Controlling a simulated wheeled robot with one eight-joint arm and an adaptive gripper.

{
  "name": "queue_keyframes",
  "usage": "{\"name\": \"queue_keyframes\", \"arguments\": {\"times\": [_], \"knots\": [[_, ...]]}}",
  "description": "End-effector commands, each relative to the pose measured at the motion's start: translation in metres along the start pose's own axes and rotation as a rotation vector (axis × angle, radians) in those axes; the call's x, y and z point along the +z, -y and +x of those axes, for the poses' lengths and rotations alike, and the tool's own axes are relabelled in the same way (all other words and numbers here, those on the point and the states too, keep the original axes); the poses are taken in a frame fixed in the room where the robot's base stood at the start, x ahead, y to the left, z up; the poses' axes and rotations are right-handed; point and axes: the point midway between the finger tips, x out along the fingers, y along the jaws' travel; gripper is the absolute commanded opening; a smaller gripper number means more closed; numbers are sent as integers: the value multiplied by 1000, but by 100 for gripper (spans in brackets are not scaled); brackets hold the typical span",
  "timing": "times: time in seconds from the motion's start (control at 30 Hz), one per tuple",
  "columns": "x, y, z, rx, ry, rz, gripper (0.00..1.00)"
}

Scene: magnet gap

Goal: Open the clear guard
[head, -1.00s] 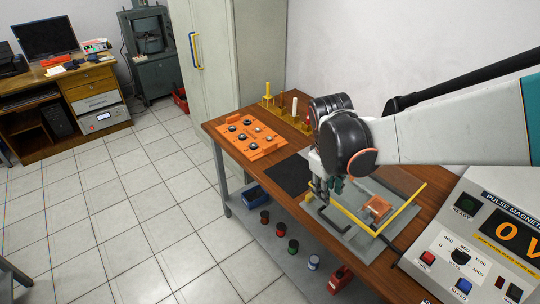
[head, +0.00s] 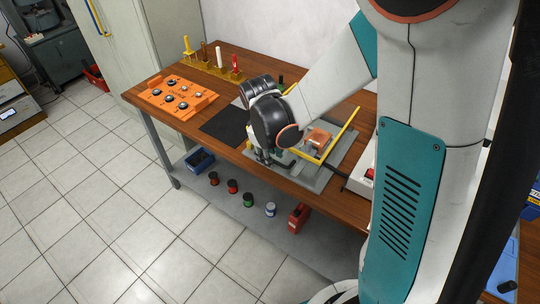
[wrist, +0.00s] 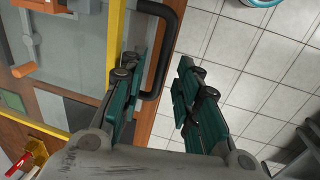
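The clear guard, a see-through panel with a yellow frame (head: 341,131), lies over a grey base plate on the bench. An orange-brown block (head: 318,137) shows inside the frame. In the wrist view the yellow frame edge (wrist: 115,40) runs along the left, with a black bent handle (wrist: 171,45) beside it. My gripper (wrist: 160,68) is open, its teal fingers apart. The handle appears in the gap between them, nearer the left finger; contact cannot be told. In the head view my wrist hides most of the fingers and handle.
A black mat (head: 226,125) and an orange tray (head: 178,96) with dark round parts lie left on the bench. A yellow rack (head: 215,70) with upright tools stands behind. The floor in front is clear.

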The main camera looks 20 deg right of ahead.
Motion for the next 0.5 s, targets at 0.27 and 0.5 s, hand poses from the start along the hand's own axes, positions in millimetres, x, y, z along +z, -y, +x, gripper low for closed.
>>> {"name": "queue_keyframes", "arguments": {"times": [0.27, 0.5], "knots": [[0, 0, 0, 0, 0, 0, 23], [0, 0, 0, 0, 0, 0, 0]]}}
